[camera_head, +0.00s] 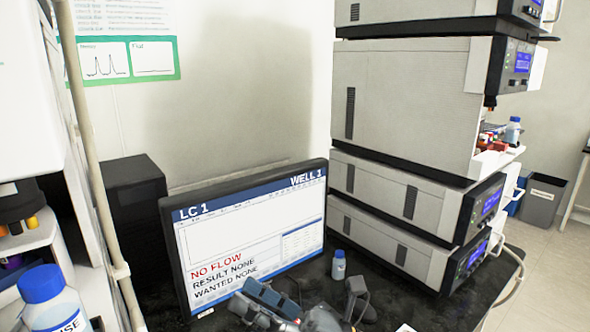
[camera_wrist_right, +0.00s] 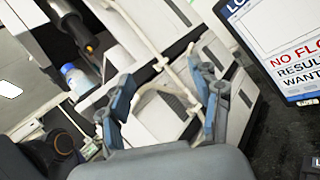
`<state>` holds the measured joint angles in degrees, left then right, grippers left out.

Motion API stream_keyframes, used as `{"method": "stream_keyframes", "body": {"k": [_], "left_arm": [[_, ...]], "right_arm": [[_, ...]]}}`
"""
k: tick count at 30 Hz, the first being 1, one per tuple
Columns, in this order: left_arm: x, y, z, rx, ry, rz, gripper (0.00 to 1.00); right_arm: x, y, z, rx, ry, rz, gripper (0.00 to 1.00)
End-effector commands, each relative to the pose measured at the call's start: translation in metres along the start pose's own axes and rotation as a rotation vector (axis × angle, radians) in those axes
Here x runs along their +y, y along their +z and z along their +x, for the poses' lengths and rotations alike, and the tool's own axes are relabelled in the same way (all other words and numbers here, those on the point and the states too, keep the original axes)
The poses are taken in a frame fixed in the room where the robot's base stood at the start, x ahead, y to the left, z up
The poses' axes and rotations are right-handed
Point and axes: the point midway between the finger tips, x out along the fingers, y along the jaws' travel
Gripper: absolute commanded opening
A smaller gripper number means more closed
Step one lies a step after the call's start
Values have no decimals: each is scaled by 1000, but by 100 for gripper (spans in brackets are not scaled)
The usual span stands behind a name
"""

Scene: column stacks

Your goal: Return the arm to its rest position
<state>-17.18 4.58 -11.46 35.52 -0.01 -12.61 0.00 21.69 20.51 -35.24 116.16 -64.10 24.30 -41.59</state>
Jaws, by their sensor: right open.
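My right gripper (camera_head: 308,290) is at the bottom middle of the head view, in front of the monitor and above the dark bench. Its two blue-grey fingers are spread. In the right wrist view the gripper (camera_wrist_right: 160,72) also has its fingers apart, with nothing between them. Part of the right arm is cut off by the lower edge of the head view. My left gripper is not in view.
The monitor (camera_head: 250,240) reads LC 1, NO FLOW. A small blue-capped bottle (camera_head: 339,266) stands beside it, close to the gripper. A tall instrument stack (camera_head: 410,100) stands at right. A larger blue-capped bottle (camera_head: 55,312) stands at lower left. Dark bench (camera_head: 395,305) shows bare at front right.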

Motion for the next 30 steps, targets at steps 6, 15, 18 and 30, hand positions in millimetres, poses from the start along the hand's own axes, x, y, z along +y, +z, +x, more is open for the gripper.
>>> {"method": "stream_keyframes", "body": {"k": [6, 15, 18, 30], "left_arm": [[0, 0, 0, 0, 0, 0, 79], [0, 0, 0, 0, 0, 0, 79], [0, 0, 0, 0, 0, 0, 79], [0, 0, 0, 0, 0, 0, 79]], "right_arm": [[-58, 57, -72, -543, -281, 553, 64], [-130, -1, -238, -1210, -721, 1255, 64], [-130, -45, -288, -1400, -873, 1442, 64], [-50, -190, -400, -1927, -1409, 1871, 64]]}}
